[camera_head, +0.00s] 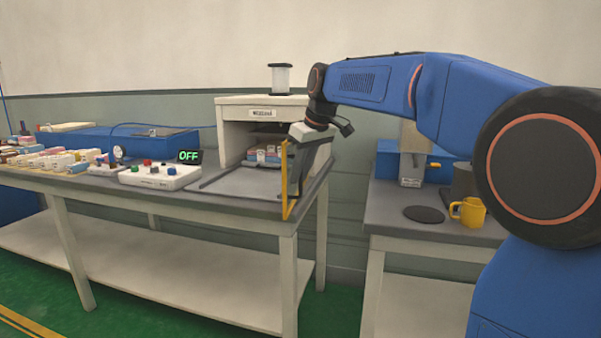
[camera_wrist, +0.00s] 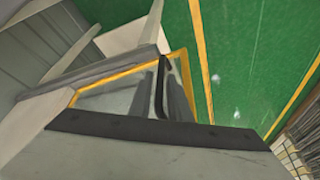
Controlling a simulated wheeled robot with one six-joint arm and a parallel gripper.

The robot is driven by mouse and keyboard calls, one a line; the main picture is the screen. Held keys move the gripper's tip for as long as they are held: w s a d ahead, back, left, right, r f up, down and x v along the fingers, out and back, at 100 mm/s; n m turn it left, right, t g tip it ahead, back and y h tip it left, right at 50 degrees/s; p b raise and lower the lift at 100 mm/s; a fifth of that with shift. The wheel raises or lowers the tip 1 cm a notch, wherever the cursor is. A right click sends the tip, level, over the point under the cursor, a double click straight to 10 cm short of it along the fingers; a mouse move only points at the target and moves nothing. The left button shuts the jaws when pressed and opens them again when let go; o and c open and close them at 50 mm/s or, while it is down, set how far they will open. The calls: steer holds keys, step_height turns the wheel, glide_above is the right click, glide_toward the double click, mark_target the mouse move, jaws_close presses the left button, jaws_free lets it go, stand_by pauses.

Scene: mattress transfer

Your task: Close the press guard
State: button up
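The press (camera_head: 262,112) is a white box on the left bench, with its front opening showing. Its guard (camera_head: 286,185), a clear panel in a yellow frame, stands swung open at the press's right side, nearly edge-on in the head view. In the wrist view the guard's yellow frame (camera_wrist: 186,78) surrounds a clear pane, with a black handle (camera_wrist: 164,75) on it. My gripper (camera_head: 296,160) is at the guard, and in the wrist view its grey fingers (camera_wrist: 160,97) appear apart, one on each side of the handle. Contact with the handle cannot be made out.
Coloured items (camera_head: 262,156) lie inside the press. A control box with buttons (camera_head: 160,176) and a display reading OFF (camera_head: 189,156) stand left of it. A second bench (camera_head: 400,222) on the right holds a yellow mug (camera_head: 468,212). Green floor lies between the benches.

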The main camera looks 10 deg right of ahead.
steer(key=shift+c, duration=0.3)
jaws_close()
steer(key=shift+a, duration=0.1)
